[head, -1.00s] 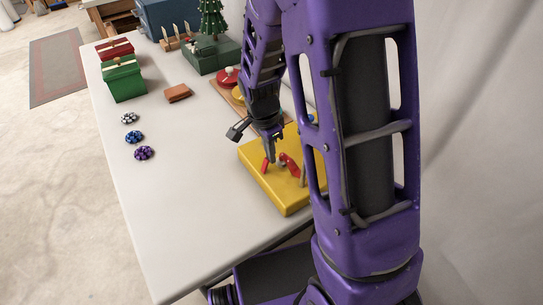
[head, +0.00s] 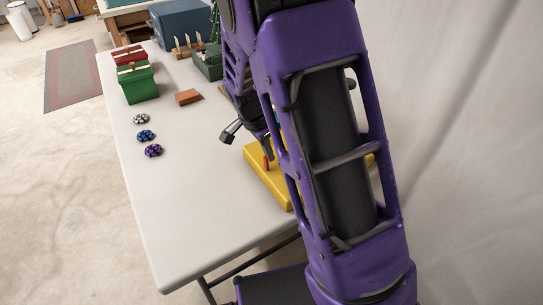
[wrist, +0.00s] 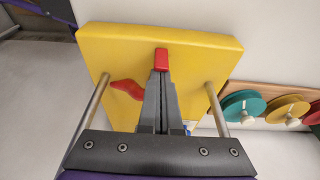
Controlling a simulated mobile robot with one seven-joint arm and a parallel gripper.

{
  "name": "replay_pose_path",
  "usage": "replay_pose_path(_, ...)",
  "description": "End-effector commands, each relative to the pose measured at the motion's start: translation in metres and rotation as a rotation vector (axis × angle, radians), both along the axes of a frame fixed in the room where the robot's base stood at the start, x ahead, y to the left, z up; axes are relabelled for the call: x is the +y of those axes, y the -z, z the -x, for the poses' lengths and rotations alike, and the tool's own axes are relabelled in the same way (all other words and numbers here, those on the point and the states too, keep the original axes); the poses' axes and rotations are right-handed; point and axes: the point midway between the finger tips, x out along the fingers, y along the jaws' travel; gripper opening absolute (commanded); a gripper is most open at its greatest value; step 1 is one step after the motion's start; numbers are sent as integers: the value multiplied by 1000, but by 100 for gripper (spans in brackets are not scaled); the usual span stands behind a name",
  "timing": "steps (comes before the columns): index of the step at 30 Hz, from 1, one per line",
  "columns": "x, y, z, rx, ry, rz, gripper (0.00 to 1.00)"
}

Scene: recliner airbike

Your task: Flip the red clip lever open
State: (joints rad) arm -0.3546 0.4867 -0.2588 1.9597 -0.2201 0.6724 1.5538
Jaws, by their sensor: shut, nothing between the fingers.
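A yellow block (head: 262,178) lies on the table, partly hidden behind my arm in the head view. The wrist view shows its broad yellow face (wrist: 200,55) with two red pieces. One red piece (wrist: 161,58) is straight and stands at my fingertips. The other red piece (wrist: 127,88) is curved and lies left of my fingers. I cannot tell for sure which is the clip lever. My gripper (wrist: 160,75) is shut and empty, its tips close to the straight red piece; contact is unclear. In the head view one red piece (head: 266,162) shows below my gripper (head: 270,152).
Teal (wrist: 243,105) and yellow (wrist: 287,108) discs on a wooden board lie right of the block in the wrist view. A green box (head: 137,83), a brown block (head: 188,97) and several small rosettes (head: 145,135) stand left. The table's front left (head: 185,220) is clear.

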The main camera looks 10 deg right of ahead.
Motion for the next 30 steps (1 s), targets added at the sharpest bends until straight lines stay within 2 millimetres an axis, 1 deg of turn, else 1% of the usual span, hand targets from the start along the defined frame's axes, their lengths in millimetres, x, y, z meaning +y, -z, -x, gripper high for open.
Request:
replay_pose_path(5,9,0,1,-1,-1,-1,0)
replay_pose_path(14,9,-1,2,-1,0,-1,0)
replay_pose_path(24,21,-8,6,0,-1,-2,0)
replay_pose_path(30,24,-8,7,1,-2,-4,0)
